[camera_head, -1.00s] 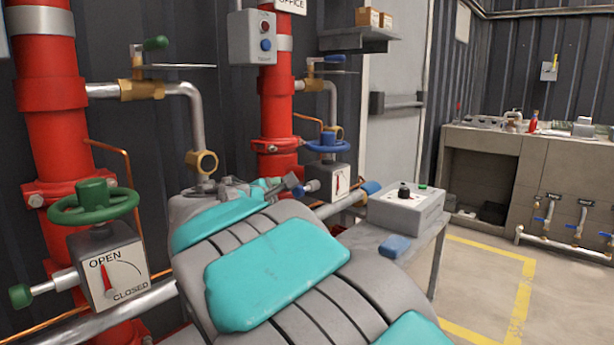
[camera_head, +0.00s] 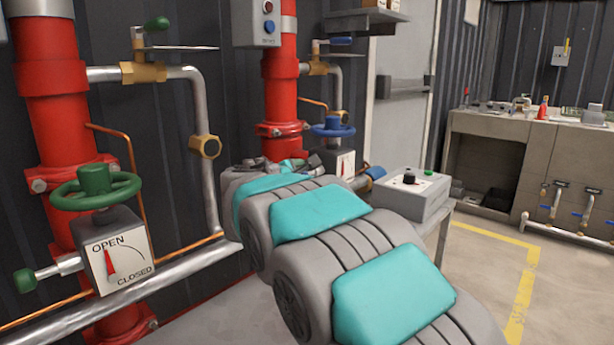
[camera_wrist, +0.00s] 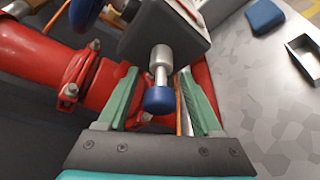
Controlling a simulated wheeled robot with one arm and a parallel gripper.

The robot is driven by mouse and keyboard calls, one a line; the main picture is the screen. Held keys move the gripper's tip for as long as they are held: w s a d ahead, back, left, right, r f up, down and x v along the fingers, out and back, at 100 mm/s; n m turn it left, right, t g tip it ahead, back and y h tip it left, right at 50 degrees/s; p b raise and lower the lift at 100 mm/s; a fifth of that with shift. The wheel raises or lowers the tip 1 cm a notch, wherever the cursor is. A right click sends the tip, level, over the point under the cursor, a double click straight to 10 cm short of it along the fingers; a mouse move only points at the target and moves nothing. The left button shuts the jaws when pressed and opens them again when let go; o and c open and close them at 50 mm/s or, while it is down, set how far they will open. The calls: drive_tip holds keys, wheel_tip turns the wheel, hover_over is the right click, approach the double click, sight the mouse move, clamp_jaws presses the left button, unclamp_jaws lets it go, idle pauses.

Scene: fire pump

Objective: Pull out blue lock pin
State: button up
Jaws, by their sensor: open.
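The blue lock pin (camera_wrist: 159,99) has a round blue knob on a silver shaft that sticks out of the grey valve box. In the wrist view the knob lies between the two green fingers of my gripper (camera_wrist: 160,102). The fingers are open, one on each side of the knob, with a visible gap on both sides. In the head view my gripper (camera_head: 314,162) is beside the grey valve box (camera_head: 344,160) under the blue handwheel (camera_head: 333,127), and the pin is hidden there by my gripper and arm.
A green-wheeled valve with an OPEN/CLOSED dial (camera_head: 118,264) stands at the left. Red pipes (camera_wrist: 45,58) run close to the gripper. A grey control box (camera_head: 410,192) sits on a metal table (camera_wrist: 270,110) with a blue block (camera_wrist: 265,16).

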clamp_jaws()
idle(0.3)
idle(1.0)
